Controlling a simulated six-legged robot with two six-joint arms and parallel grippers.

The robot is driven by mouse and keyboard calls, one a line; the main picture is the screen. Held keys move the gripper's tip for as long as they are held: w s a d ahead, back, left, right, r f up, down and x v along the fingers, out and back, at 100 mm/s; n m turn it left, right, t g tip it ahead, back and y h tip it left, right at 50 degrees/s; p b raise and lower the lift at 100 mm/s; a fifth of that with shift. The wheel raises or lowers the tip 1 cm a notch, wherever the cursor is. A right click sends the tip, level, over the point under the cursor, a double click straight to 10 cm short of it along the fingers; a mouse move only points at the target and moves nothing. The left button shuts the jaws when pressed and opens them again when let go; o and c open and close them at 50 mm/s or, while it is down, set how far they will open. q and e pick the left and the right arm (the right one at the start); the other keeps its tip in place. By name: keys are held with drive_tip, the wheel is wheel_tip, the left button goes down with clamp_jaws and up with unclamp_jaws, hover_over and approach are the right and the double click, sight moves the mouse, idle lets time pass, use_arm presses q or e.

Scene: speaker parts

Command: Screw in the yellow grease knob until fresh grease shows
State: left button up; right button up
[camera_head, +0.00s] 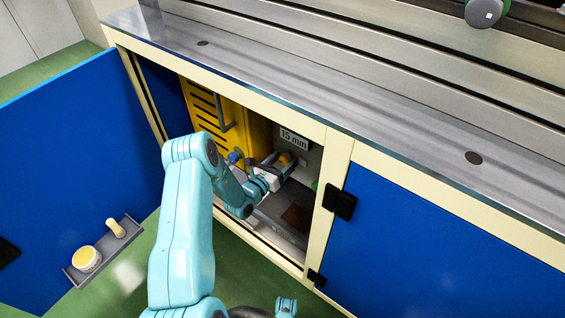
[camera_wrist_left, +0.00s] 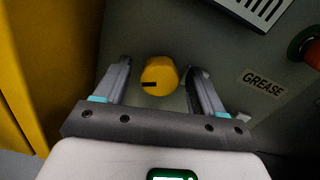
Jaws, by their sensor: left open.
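The yellow grease knob (camera_wrist_left: 159,76) sits on the grey back wall inside the cabinet, with a dark mark on its face. In the left wrist view it lies between the two fingers of my left gripper (camera_wrist_left: 157,84), with a gap on each side. The gripper is open and holds nothing. In the head view my left arm reaches into the cabinet, with the gripper (camera_head: 279,168) in front of the small yellow knob (camera_head: 285,158). A label reading GREASE (camera_wrist_left: 263,83) is right of the knob. My right gripper is not clearly seen.
A yellow louvered box (camera_head: 212,115) fills the cabinet's left side. A red knob with a green base (camera_wrist_left: 308,50) is at the right. The open blue door (camera_head: 70,150) carries a tray (camera_head: 104,252) with a tub and brush.

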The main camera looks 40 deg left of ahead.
use_arm(q)
drive_tip(key=c, duration=1.1)
drive_tip(key=shift+o, duration=0.2)
drive_tip(key=shift+m, duration=0.4)
drive_tip(key=shift+d+m+p, duration=0.1)
drive_tip(key=shift+m+p, duration=0.5)
drive_tip(key=shift+m, duration=3.3)
drive_tip(key=shift+f, duration=0.1)
drive_tip(key=o, duration=1.1)
drive_tip(key=shift+c, duration=0.2)
